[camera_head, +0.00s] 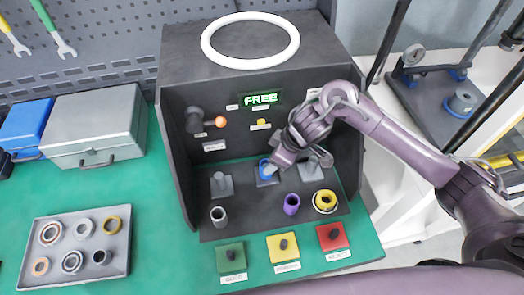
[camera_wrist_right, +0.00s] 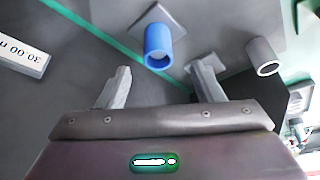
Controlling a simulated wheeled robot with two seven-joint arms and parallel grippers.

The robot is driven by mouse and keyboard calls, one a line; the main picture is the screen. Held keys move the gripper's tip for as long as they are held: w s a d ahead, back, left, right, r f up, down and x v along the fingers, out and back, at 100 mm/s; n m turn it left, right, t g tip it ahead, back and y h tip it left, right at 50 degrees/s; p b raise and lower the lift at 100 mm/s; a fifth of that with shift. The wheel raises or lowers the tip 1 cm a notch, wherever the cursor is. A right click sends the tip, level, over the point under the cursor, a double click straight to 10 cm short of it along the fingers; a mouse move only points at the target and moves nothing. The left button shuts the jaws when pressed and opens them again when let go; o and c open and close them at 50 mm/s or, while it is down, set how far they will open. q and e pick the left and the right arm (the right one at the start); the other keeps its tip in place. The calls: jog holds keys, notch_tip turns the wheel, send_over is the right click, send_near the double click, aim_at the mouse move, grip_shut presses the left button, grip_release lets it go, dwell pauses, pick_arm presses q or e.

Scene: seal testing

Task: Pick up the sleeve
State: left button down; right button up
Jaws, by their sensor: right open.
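Several small sleeves are in view; I cannot tell which one the task means. A blue sleeve (camera_head: 265,168) stands at the middle grey stand inside the dark test booth, partly hidden by my right gripper (camera_head: 275,162). In the right wrist view the blue sleeve (camera_wrist_right: 158,47) lies just beyond the gap between the open, empty fingers of the right gripper (camera_wrist_right: 166,72). A grey sleeve (camera_head: 219,217), a purple sleeve (camera_head: 291,204) and a yellow ring-shaped piece (camera_head: 325,201) stand along the booth's front. A grey sleeve (camera_wrist_right: 263,57) also shows in the wrist view. My left gripper is out of view.
Grey stands (camera_head: 221,186) (camera_head: 312,171) flank the blue sleeve. The booth's walls (camera_head: 178,160) close it at the sides and back. Green (camera_head: 231,258), yellow (camera_head: 282,247) and red (camera_head: 332,237) button pads lie in front. A tray of rings (camera_head: 75,272) sits at left.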

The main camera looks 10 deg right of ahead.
jog(key=shift+x, duration=1.15)
jog(key=x, duration=0.4)
jog(key=shift+w+f, duration=0.2)
jog(key=shift+f, duration=0.15)
jog(key=shift+w+a+f, duration=0.1)
jog(key=shift+f, duration=0.15)
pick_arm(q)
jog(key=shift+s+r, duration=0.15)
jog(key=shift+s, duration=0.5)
pick_arm(e)
jog(key=c, duration=0.5)
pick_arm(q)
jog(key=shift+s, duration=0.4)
pick_arm(e)
grip_shut()
